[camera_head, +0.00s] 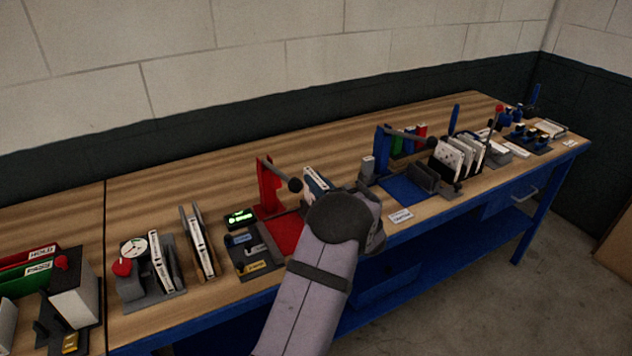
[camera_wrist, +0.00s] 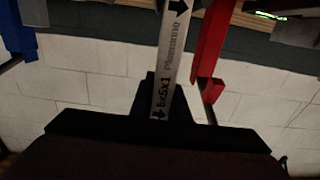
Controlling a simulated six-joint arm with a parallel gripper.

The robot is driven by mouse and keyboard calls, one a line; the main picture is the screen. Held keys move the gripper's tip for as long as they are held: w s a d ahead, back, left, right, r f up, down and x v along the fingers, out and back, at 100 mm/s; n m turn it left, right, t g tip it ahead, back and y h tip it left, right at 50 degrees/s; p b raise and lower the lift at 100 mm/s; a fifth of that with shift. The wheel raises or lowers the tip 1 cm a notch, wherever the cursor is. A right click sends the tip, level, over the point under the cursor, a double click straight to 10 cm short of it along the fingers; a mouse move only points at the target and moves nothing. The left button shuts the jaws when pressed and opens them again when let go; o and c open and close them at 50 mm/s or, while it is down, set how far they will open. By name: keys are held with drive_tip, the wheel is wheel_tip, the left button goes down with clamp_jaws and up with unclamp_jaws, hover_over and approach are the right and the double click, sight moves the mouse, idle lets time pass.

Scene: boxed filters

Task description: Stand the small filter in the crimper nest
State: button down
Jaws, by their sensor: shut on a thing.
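The small filter (camera_wrist: 172,50) is a thin pale edge with black arrows and printed size text in the wrist view. My gripper (camera_wrist: 164,92) is shut on it, one dark finger on each side. In the head view my arm hides most of my gripper, and a white and blue piece (camera_head: 317,180) shows just beyond it. A red lever press (camera_head: 268,188) with a red base plate stands left of my gripper. A blue lever press (camera_head: 381,150) with a blue plate stands to its right. I cannot tell which press is the crimper, and no nest shows clearly.
Left of the red press are a dark tray (camera_head: 250,252) with coloured tags, upright filters (camera_head: 199,240) and a dial gauge stand (camera_head: 140,262). Right of the blue press is a rack of white filters (camera_head: 457,156). The bench top (camera_head: 225,175) behind the red press is clear.

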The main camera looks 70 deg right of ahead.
drive_tip(key=shift+f+b, duration=1.75)
drive_tip(key=shift+f, duration=0.5)
idle(0.4)
drive_tip(key=c, duration=1.6)
unclamp_jaws()
